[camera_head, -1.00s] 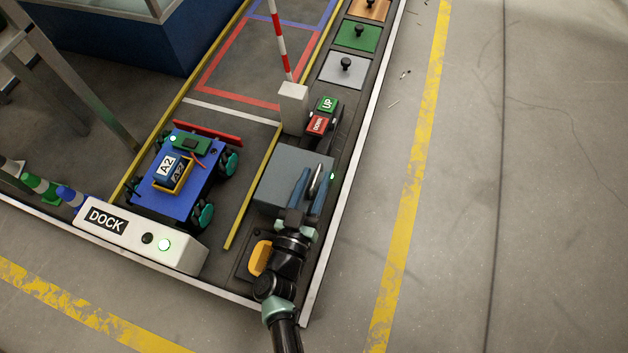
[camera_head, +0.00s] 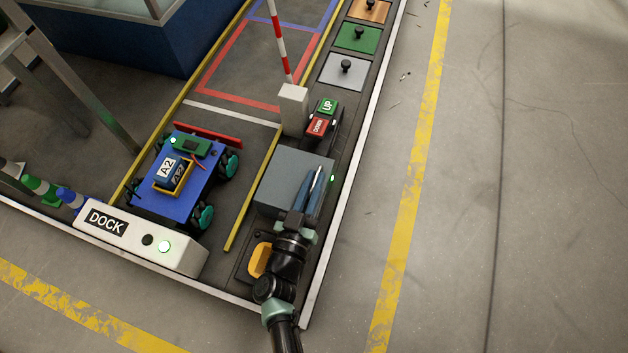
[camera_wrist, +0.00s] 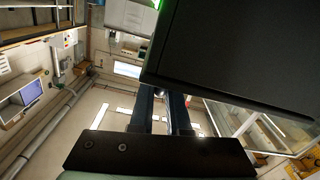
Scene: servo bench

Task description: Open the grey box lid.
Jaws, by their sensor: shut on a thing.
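The grey box (camera_head: 285,172) stands on the dark strip of the bench, and its lid looks shut. A pale metal handle (camera_head: 317,179) is on its right side. My gripper (camera_head: 314,182) is at that side, shut on the handle, with the blue fingers close on either side of it. In the wrist view, the fingers (camera_wrist: 160,108) reach up beside a large dark face of the box (camera_wrist: 240,50).
A green UP button (camera_head: 327,105) and a red DOWN button (camera_head: 317,126) lie beyond the box, beside a white barrier post (camera_head: 293,108). A blue wheeled cart (camera_head: 173,195) stands left, behind the white DOCK block (camera_head: 140,235). A yellow handle (camera_head: 260,258) is near my wrist. The floor right is clear.

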